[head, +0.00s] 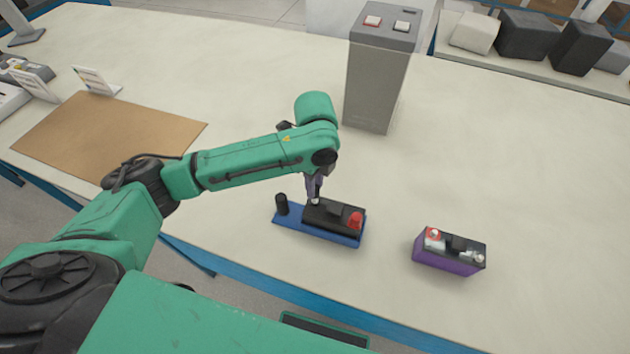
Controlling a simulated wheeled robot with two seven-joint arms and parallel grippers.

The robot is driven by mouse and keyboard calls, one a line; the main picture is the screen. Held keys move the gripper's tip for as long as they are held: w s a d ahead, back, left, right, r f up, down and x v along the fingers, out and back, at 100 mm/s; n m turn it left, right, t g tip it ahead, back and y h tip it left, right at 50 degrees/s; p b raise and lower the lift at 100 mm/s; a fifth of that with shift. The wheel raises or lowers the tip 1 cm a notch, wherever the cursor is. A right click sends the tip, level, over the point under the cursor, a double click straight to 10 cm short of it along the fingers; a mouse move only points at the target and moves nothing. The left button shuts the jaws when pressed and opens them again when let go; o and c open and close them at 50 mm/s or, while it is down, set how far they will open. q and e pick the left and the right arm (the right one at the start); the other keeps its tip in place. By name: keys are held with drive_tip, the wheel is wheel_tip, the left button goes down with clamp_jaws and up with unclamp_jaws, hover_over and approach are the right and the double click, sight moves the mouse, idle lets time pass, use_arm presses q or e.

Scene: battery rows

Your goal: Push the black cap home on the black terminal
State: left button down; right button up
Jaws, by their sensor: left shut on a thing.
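A black-topped battery (334,212) sits on a blue tray (290,224) near the table's front edge. A red cap (355,220) is on its right end. My left gripper (315,199) points down at the battery's left end, where the black terminal is. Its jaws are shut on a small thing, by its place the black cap. The fingers mostly hide the cap and the terminal, so I cannot tell how far down the cap sits. My right gripper is out of view.
A dark upright post (282,203) stands on the tray left of the battery. A tall grey box (378,75) with two buttons stands behind. A brown mat (108,135) lies left. The right of the table is clear.

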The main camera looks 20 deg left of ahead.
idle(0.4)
use_arm(q)
drive_tip(key=shift+f, duration=0.25)
drive_tip(key=shift+f, duration=0.35)
drive_tip(key=shift+f, duration=0.4)
drive_tip(key=shift+f, duration=0.5)
idle(1.2)
drive_tip(key=shift+c, duration=0.4)
unclamp_jaws()
